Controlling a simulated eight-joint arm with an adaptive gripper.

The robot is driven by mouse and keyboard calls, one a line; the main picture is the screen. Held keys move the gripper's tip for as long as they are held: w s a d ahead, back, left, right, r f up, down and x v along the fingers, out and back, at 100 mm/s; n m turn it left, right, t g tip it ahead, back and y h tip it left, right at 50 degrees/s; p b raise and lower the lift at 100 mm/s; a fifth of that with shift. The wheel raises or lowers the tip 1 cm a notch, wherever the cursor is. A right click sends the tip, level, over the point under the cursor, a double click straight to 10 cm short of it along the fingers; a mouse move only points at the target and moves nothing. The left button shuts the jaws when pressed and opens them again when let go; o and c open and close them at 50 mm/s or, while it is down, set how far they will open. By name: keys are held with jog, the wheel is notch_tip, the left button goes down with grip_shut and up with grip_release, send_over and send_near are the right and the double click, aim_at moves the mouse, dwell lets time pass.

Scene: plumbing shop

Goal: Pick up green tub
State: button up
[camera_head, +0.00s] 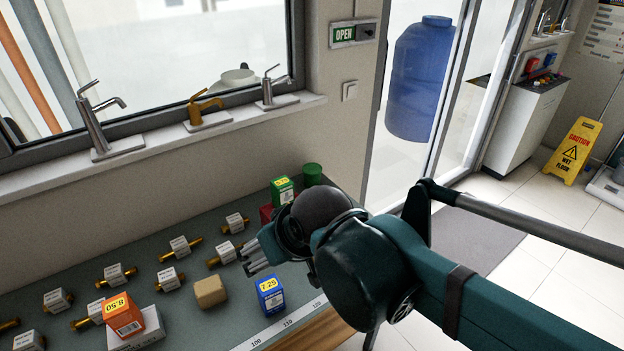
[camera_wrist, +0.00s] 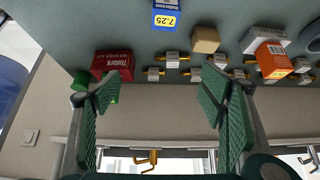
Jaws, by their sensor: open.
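The green tub (camera_head: 312,174) is a small round container standing at the back right of the counter, close to the wall, in the head view. In the wrist view a green shape (camera_wrist: 83,80), apparently the tub, shows at the left, partly hidden by a finger. My gripper (camera_head: 258,256) is over the counter, in front and to the left of the tub, and apart from it. In the wrist view my gripper (camera_wrist: 160,92) has its two green pads wide apart, with nothing between them.
A green box (camera_head: 282,191) stands just left of the tub. A red box (camera_wrist: 112,64) is near it, mostly hidden by my arm in the head view. A blue box (camera_head: 270,295), tan block (camera_head: 210,291), orange box (camera_head: 122,314) and several brass fittings occupy the counter (camera_head: 240,318).

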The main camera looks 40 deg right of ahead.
jog(key=w+d+r+n+g+h+p, duration=0.1)
jog(key=w+d+r+n, duration=0.15)
jog(key=w, duration=0.35)
jog(key=w+d+r+n+p, duration=0.1)
jog(key=w+d+r+n, duration=0.1)
jog(key=w+d+n, duration=0.35)
jog(key=n+g+h+p, duration=0.3)
jog(key=n+g+p, duration=0.1)
jog(key=n, duration=1.1)
send_over(313, 168)
jog(key=s+a, duration=0.1)
jog(key=a, duration=0.2)
jog(key=f, duration=1.8)
jog(key=shift+s+d+f, duration=0.1)
jog(key=shift+s+f, duration=0.1)
jog(key=shift+f, duration=0.1)
jog(key=shift+w+d+f+n, duration=0.1)
jog(key=shift+d+f+n, duration=0.1)
jog(key=shift+f+n, duration=0.1)
jog(key=shift+f, duration=0.1)
jog(key=shift+x, duration=1.15)
